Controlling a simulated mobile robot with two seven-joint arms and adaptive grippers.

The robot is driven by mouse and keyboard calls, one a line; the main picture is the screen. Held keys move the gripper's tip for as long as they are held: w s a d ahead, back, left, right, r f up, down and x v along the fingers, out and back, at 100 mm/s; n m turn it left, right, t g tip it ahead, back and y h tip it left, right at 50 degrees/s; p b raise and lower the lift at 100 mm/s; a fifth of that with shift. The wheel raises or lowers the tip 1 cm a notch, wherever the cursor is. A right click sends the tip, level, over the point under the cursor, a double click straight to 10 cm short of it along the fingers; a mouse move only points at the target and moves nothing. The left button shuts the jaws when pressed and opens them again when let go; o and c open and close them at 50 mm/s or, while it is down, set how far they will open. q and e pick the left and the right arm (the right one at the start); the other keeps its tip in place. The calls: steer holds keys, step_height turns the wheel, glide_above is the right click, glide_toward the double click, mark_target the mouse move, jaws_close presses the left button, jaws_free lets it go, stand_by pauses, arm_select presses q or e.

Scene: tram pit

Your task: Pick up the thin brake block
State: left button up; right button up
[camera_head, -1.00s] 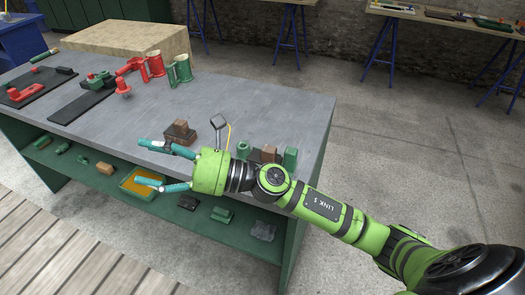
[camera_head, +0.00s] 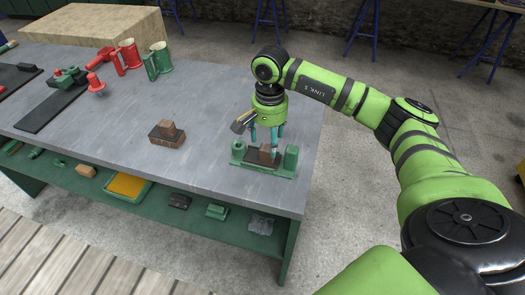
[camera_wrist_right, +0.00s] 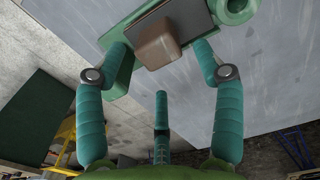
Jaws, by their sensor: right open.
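A brown block (camera_head: 268,153) sits in a green fixture (camera_head: 283,170) with a dark plate, near the table's right end. The right wrist view shows this block (camera_wrist_right: 157,46) between and just beyond my fingertips. A second brown block (camera_head: 166,130) on a dark reddish base lies on the table further left. I cannot tell which one is the thin brake block. My right gripper (camera_head: 264,143) points down over the fixture, open, its fingers on either side of the block. Whether they touch it is unclear. My left gripper is not in view.
The grey table (camera_head: 205,115) has clear surface around the fixture. Red and green cylinders (camera_head: 158,58) and dark plates (camera_head: 50,110) with parts stand at the far left. The shelf below holds a yellow tray (camera_head: 128,186) and several small parts.

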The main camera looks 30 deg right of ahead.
mark_target(267, 147)
steer(key=f, duration=0.1)
steer(key=f+p, duration=0.2)
steer(key=f, duration=0.1)
steer(key=shift+s+a, duration=0.25)
steer(key=shift+a, duration=0.05)
steer(key=shift+w+f, duration=0.2)
steer(key=shift+f, duration=0.05)
steer(key=shift+s, duration=0.1)
jaws_close()
steer(key=shift+r, duration=0.1)
